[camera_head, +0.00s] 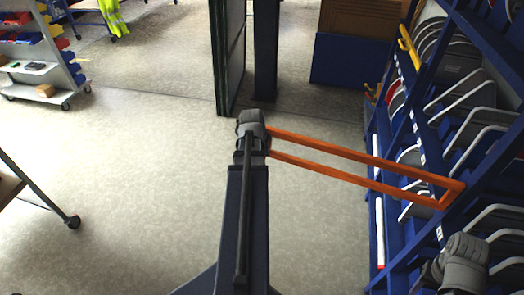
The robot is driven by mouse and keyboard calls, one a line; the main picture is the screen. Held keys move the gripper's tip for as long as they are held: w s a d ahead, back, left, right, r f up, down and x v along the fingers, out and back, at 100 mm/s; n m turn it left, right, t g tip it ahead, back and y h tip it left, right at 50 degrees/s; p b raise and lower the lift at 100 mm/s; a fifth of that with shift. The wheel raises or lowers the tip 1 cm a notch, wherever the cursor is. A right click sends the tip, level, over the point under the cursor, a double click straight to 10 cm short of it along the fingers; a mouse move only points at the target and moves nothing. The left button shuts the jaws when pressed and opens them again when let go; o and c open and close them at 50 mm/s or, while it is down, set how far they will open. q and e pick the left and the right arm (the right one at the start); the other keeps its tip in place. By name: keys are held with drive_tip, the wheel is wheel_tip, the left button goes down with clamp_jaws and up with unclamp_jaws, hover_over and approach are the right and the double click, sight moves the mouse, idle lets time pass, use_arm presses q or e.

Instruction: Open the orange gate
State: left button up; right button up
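The orange gate (360,159) is a long narrow loop of two orange bars. Its left end meets a grey joint (251,123) on top of a dark blue post (248,225) in the middle of the view. From there the gate reaches right and toward me. Its closed right end is in front of the blue rack, and I cannot tell whether it touches the rack. A similar grey and black part (465,262) shows at the lower right; I cannot tell what it is attached to.
A blue rack (431,140) holding metal sign parts fills the right side. A dark green-edged panel (228,55) and a dark post (265,50) stand behind the gate. A wheeled shelf (48,65) is upper left, a cart wheel (73,222) lower left. Floor (150,170) left of the post is clear.

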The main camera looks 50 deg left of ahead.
use_arm(q)
drive_tip(key=shift+o, duration=0.5)
drive_tip(key=shift+w+d, duration=0.1)
drive_tip(key=shift+r, duration=0.15)
drive_tip(key=p+v, duration=0.7)
drive_tip(key=shift+r, duration=0.25)
drive_tip(key=shift+s, duration=0.2)
